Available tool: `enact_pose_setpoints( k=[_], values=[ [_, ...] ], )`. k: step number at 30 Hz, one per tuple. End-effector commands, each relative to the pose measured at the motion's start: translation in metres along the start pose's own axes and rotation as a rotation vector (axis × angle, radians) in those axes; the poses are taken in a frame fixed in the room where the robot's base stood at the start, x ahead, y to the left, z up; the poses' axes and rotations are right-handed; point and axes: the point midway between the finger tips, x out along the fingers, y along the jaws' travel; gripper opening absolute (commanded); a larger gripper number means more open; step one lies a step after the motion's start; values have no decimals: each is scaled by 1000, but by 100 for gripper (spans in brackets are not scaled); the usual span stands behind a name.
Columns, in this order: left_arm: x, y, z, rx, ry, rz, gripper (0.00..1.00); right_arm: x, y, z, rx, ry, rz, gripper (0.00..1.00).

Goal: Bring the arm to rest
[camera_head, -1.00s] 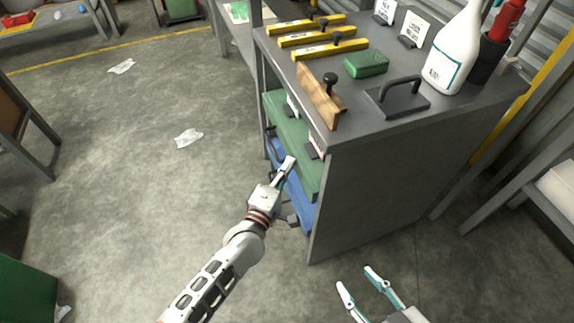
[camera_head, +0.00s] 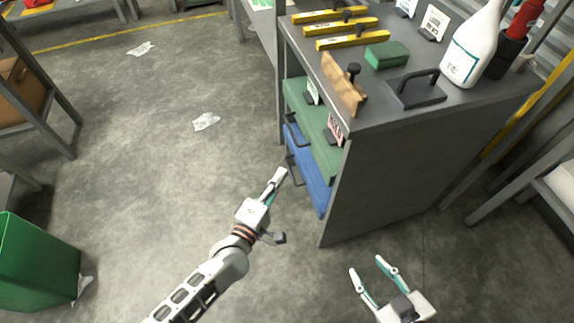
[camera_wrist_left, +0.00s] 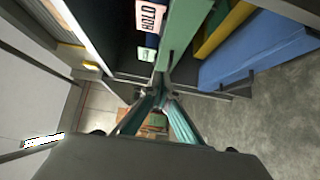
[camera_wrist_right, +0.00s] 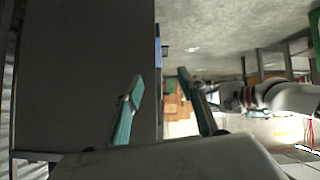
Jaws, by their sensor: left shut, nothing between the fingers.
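My left gripper (camera_head: 279,177) is shut and empty in the head view, in front of the grey cabinet's open side and apart from its drawers. Its closed fingertips also show in the left wrist view (camera_wrist_left: 160,82). My right gripper (camera_head: 366,264) is open and empty, low in front of the cabinet's side panel. Its two spread fingers also show in the right wrist view (camera_wrist_right: 160,85). The cabinet (camera_head: 385,175) holds a green drawer (camera_head: 312,128) above a blue drawer (camera_head: 308,178).
On the cabinet top are yellow bars (camera_head: 346,38), a wooden float (camera_head: 343,85), a green block (camera_head: 386,54), a dark handled plate (camera_head: 417,92) and a white bottle (camera_head: 470,45). A green bin (camera_head: 38,262) stands at left. Paper scraps (camera_head: 205,122) lie on open floor.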

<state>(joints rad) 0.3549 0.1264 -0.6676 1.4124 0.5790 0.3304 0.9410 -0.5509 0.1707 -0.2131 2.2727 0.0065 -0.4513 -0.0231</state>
Motion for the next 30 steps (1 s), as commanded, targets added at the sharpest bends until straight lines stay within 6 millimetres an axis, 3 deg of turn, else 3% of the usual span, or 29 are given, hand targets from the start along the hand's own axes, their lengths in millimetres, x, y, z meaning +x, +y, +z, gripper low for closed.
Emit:
enact_pose_setpoints(
  k=[11, 14, 17, 21, 27, 30],
  values=[
    [-9, 0, 0, 1, 0, 0, 0, 0, -2, 0, 3, 0, -3, 40],
    [-3, 18, -3, 11, 0, 20, 0, -1, 2, -14, -1, 23, 5, 40],
    [10, 65, -10, 38, 0, 69, 0, -4, 9, -34, -2, 53, 18, 40],
    [30, 164, -21, 90, 0, 166, 0, -14, 14, -41, 5, 46, 29, 40],
    [43, 284, -28, 142, 0, 261, 0, -33, 17, -41, 28, 4, 34, 40],
    [41, 257, -27, 132, 0, 241, 0, -28, 12, -25, 32, -10, 29, 40]
  ],
)
